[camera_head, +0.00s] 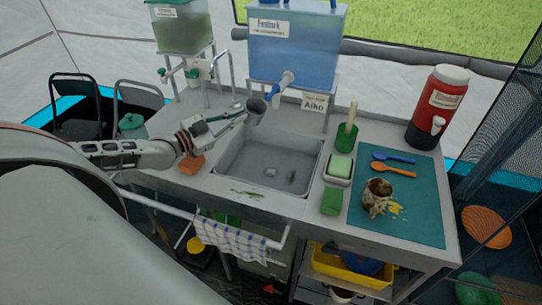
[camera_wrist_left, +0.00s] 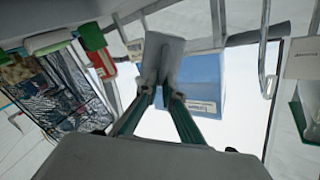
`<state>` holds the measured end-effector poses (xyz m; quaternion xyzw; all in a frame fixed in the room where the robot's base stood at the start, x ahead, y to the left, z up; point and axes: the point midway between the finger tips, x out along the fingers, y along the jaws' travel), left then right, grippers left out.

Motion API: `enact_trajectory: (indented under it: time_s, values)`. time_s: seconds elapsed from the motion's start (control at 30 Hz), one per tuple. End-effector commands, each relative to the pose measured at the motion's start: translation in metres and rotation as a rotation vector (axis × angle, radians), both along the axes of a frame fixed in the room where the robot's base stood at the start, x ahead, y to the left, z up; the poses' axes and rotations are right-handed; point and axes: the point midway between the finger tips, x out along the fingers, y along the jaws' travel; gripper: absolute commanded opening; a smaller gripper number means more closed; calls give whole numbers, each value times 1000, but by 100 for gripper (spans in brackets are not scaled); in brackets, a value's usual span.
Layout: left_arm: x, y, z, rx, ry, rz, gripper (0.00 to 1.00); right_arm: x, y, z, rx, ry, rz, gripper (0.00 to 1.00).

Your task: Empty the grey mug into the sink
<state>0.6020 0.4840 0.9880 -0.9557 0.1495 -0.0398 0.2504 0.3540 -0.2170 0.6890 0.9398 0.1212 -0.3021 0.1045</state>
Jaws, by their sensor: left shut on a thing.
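The grey mug (camera_head: 257,106) is held at the back left of the sink (camera_head: 226,163), above or near its rear rim. My left gripper (camera_head: 242,116) reaches in from the left and is shut on the mug. The mug looks tilted in the head view; whether anything is inside cannot be told. In the left wrist view the mug (camera_wrist_left: 164,52) sits at the tips of the left gripper (camera_wrist_left: 160,96). The sink basin is grey, with a few small bits on its floor. My right gripper is not in view.
A blue water tank (camera_head: 300,58) with a tap stands behind the sink. A green-tinted tank (camera_head: 181,34) is at back left. An orange block (camera_head: 191,165) lies left of the sink. A sponge (camera_head: 340,167), teal mat (camera_head: 425,220) and red jug (camera_head: 443,103) stand right.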

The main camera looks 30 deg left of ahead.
Motion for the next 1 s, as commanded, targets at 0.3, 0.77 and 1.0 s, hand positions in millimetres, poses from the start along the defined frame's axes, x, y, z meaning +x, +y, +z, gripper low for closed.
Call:
enact_trajectory:
  time_s: [0.3,0.77,1.0]
  values:
    - [6,19,11,-189,61,-1,0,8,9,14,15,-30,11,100]
    - [13,40,11,-442,144,-3,0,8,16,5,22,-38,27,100]
    - [14,43,9,-493,162,-2,0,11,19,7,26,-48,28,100]
